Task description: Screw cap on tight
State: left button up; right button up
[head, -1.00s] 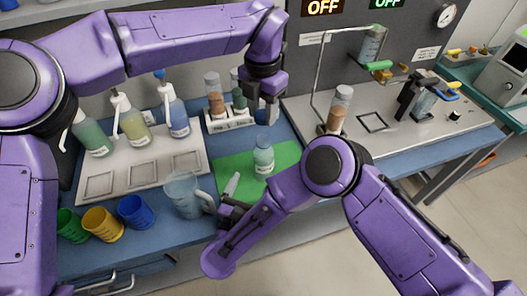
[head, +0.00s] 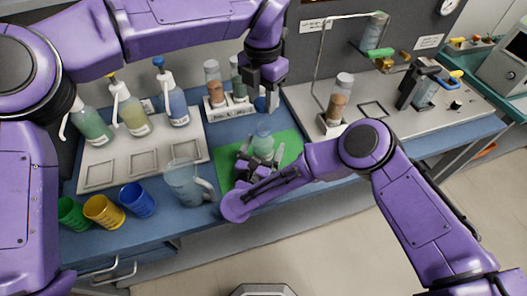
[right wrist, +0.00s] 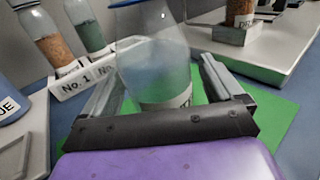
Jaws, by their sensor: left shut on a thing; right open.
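The clear bottle (head: 263,143) with pale blue-green contents stands upright on the green mat (head: 289,140). In the right wrist view the bottle (right wrist: 155,65) sits between the two fingers of my right gripper (right wrist: 158,88), its top cut off by the frame. My right gripper (head: 259,163) is open around the bottle, with a gap visible beside it. My left gripper (head: 269,100) points down above and behind the bottle, shut. A small blue round thing, apparently the cap (head: 260,104), shows at its fingertips, partly hidden.
A rack (head: 229,110) with two filled tubes stands behind the mat. A clear jug (head: 184,186) and coloured cups (head: 104,211) are to the left, by a tray of pump bottles (head: 141,170). A machine plate (head: 415,128) lies to the right.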

jog(key=shift+x, duration=1)
jog(key=shift+c, duration=0.3)
jog(key=c, duration=1.4)
pick_arm(q)
send_over(263, 131)
jog(key=shift+f, duration=2.5)
pick_arm(e)
jog(key=shift+c, duration=0.2)
pick_arm(q)
jog(key=shift+f, duration=0.9)
jog(key=shift+f, duration=0.55)
